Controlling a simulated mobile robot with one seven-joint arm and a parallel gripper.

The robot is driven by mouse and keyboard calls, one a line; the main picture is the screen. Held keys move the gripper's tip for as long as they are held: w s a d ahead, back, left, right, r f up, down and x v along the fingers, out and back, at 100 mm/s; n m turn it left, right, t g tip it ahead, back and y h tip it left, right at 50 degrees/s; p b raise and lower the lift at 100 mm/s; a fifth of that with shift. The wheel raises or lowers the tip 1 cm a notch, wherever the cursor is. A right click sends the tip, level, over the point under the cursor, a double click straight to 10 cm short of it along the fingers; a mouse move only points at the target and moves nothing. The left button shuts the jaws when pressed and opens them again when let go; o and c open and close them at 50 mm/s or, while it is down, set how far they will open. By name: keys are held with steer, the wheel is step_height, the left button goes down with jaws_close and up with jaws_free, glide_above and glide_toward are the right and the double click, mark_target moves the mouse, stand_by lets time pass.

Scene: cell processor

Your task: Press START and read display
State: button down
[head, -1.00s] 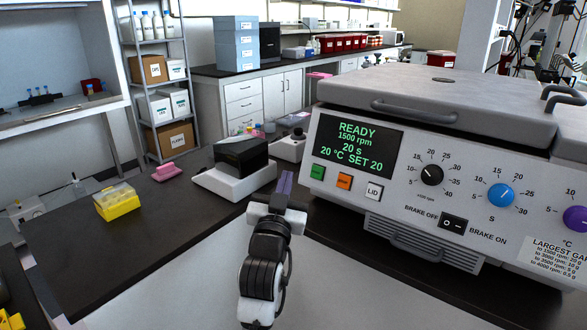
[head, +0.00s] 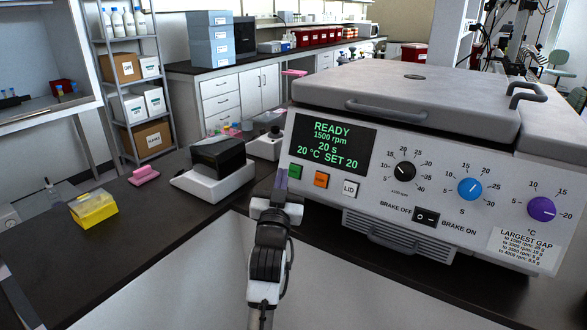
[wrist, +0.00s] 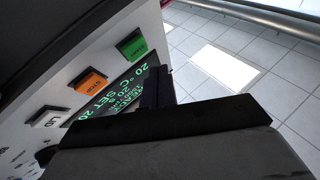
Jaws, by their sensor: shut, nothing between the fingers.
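The cell processor (head: 420,160) is a large white machine with its grey lid down. Its display (head: 330,146) reads READY, 1500 rpm, 20 s, 20 °C SET 20 in green. Below it are the green START button (head: 295,171), an orange button (head: 321,179) and a white LID button (head: 350,188). My gripper (head: 279,184) is shut and empty, just left of and below the green button, close to the panel. In the wrist view the green button (wrist: 132,45) and orange button (wrist: 90,81) show beside the fingers. I cannot tell whether the fingertips touch the panel.
Three knobs, black (head: 404,171), blue (head: 470,189) and purple (head: 541,208), and a brake switch (head: 426,217) are on the panel. A black-and-white device (head: 214,190) stands left of my gripper. A yellow rack (head: 93,208) is farther left.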

mark_target(290, 165)
steer(key=shift+w+d+f, duration=0.3)
steer(key=shift+w+d, duration=0.2)
steer(key=shift+w, duration=0.2)
stand_by(1.6)
steer(key=shift+w+d+f, duration=0.15)
steer(key=shift+w+d, duration=0.1)
steer(key=shift+w, duration=0.1)
steer(key=shift+w+d+f, duration=0.1)
steer(key=shift+w+d, duration=0.1)
steer(key=shift+w, duration=0.05)
stand_by(0.6)
steer(key=shift+s+a, duration=0.1)
stand_by(0.3)
steer(key=shift+s+a+r+b, duration=0.25)
steer(key=shift+s+a+b, duration=0.1)
steer(key=shift+s, duration=0.15)
steer(key=shift+s+a+r+b, duration=0.35)
steer(key=shift+s+a, duration=0.35)
steer(key=shift+s, duration=0.3)
steer(key=shift+s+a+r+b, duration=0.25)
steer(key=shift+s+a+r, duration=0.2)
steer(key=shift+s+a, duration=0.4)
steer(key=shift+s+d, duration=0.1)
steer(key=shift+d, duration=0.05)
